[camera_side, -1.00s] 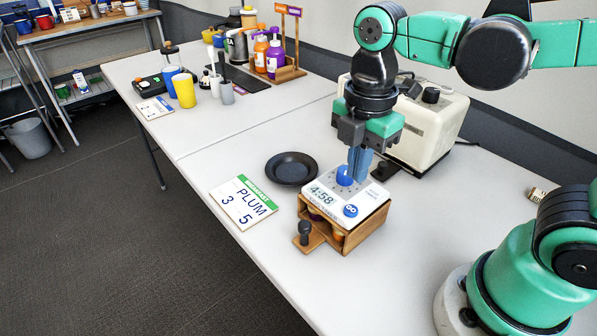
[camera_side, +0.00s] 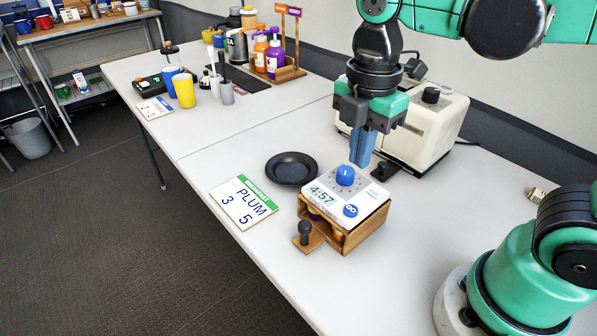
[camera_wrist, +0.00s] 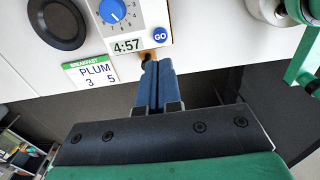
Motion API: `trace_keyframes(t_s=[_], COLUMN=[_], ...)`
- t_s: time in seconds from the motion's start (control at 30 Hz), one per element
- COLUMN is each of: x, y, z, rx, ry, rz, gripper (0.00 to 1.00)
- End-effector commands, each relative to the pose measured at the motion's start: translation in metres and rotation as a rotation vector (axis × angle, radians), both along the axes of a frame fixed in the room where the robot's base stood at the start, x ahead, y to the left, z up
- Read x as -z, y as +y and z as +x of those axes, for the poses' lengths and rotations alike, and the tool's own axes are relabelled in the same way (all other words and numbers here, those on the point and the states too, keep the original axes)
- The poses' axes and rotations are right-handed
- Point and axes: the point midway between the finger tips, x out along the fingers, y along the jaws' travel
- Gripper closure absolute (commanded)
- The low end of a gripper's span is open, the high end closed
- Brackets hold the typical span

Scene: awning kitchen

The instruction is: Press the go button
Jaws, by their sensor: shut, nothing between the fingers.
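The go button is a round blue button (camera_side: 350,211) marked GO, on the near right part of the timer's white top (camera_side: 373,200). It also shows in the wrist view (camera_wrist: 160,34). The timer's display (camera_side: 321,194) reads 4:57, and a blue knob (camera_side: 345,175) stands behind the button. My gripper (camera_side: 361,163) is shut and empty, its blue fingers together, above and behind the timer in the side view. In the wrist view the fingertips (camera_wrist: 158,62) appear just below the button; they are apart from it.
A wooden box (camera_side: 361,235) carries the timer. A black plate (camera_side: 291,168) and a card reading PLUM 3 5 (camera_side: 243,203) lie to the left. A cream appliance (camera_side: 424,125) stands behind my gripper. Bare table lies right of the timer.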

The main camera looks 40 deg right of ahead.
Motion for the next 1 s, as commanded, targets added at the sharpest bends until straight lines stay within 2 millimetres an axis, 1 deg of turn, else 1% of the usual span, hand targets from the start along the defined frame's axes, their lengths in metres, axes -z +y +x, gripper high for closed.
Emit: trace_keyframes(t_s=[1.0], x=[-0.025], y=[0.0], z=[0.0], rx=[0.0], ry=[0.0], rz=[0.0], gripper=[1.0])
